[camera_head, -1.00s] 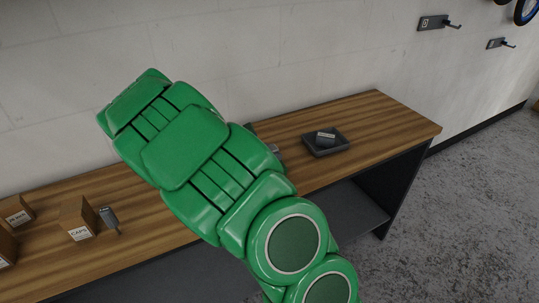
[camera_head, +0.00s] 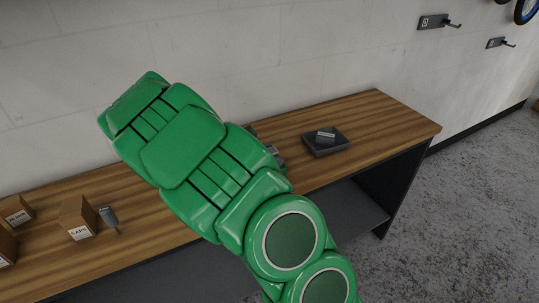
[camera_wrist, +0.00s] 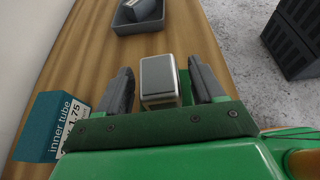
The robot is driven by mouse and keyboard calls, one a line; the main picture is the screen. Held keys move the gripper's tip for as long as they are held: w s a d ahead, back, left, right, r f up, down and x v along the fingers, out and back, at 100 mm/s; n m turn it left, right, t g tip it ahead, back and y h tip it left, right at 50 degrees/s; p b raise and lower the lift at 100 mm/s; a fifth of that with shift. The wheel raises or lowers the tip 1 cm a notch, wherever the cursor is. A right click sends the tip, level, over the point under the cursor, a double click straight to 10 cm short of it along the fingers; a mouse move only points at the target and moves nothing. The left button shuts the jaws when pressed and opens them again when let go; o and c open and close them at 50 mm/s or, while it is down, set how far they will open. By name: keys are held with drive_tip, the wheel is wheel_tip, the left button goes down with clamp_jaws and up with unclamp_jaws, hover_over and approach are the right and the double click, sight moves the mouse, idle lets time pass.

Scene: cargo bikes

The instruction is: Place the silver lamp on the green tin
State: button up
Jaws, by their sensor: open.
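The silver lamp (camera_wrist: 160,80), a small block with a pale top face, stands between the two fingers of my gripper (camera_wrist: 161,86) in the wrist view. My gripper is open, with a finger on each side of the lamp. A strip of green (camera_wrist: 186,88) shows right beside and behind the lamp; I cannot tell whether it is the green tin, or whether the lamp rests on it. In the head view my green arm covers this spot, and only a grey bit of my gripper (camera_head: 276,155) shows past it.
A dark tray (camera_head: 342,146) with a grey item (camera_head: 325,138) stands toward the bench's right end. A teal inner tube box (camera_wrist: 40,128) is left of my gripper. Cardboard boxes (camera_head: 77,217) and a grey object (camera_head: 109,218) stand at the left. Black crates (camera_wrist: 294,38) show at right.

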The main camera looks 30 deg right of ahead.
drive_tip(key=v, duration=1.2)
